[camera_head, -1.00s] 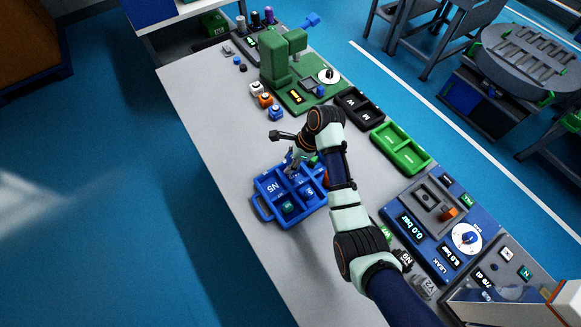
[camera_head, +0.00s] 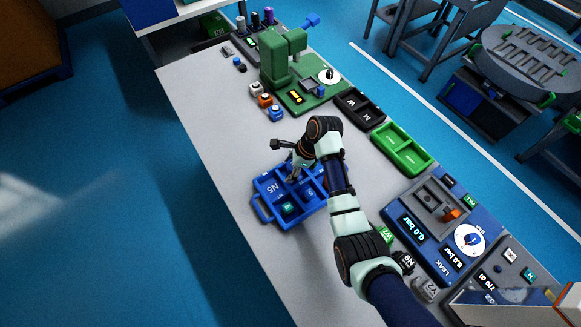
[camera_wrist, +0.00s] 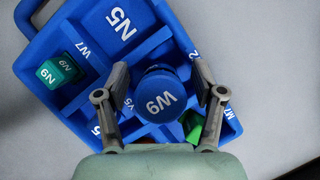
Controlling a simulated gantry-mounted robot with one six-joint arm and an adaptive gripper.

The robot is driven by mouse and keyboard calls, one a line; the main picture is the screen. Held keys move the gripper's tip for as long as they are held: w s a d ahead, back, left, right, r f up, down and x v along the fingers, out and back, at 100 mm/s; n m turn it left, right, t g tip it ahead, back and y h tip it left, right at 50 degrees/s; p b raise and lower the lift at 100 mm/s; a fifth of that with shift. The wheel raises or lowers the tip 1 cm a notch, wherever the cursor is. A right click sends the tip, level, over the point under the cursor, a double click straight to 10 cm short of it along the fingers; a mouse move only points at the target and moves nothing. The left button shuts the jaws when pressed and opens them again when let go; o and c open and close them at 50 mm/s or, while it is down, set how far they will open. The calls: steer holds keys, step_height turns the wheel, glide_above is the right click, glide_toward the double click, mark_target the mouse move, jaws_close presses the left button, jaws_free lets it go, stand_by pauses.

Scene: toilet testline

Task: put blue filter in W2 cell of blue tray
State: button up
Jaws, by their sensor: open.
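The blue tray (camera_head: 262,206) lies on the bench in the head view, with its handle at the left. In the wrist view the tray (camera_wrist: 90,30) shows a large N5 label and cells with small labels, some partly hidden. The blue filter (camera_wrist: 160,92), a round blue piece with a label on top, stands over the middle of the tray. My gripper (camera_wrist: 162,68) is open, with one finger on each side of the filter and narrow gaps visible. How deep the filter sits in a cell is hidden. My gripper also shows low over the tray in the head view (camera_head: 293,177).
Green (camera_head: 402,148) and black (camera_head: 358,107) trays lie behind my arm. Small blocks (camera_head: 266,101) and a green station (camera_head: 276,62) stand farther back.

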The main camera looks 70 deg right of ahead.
steer(key=p+v, duration=0.3)
steer(key=v, duration=0.9)
steer(key=shift+p, duration=0.35)
steer(key=shift+r, duration=0.1)
steer(key=w+a+r+n+t+h, duration=0.1)
steer(key=w+a+r+n+t, duration=0.15)
steer(key=w+a+n, duration=0.65)
steer(key=w+a+r+n+t+h, duration=0.1)
steer(key=w+a+r+n+h, duration=0.15)
steer(key=w+a+n, duration=0.6)
steer(key=s+a+r+n+t, duration=0.1)
steer(key=a+r+n, duration=0.3)
steer(key=a, duration=0.4)
steer(key=s+a+r+n+t+y, duration=0.1)
steer(key=a+r+n, duration=0.3)
steer(key=a, duration=0.4)
steer(key=s+a+r+n+t+y, duration=0.1)
steer(key=s+a+r+n+t, duration=0.2)
steer(key=a+r+n, duration=0.2)
steer(key=a+n, duration=0.1)
steer(key=a, duration=0.1)
steer(key=shift+s+a, duration=0.2)
steer(key=shift+a, duration=0.2)
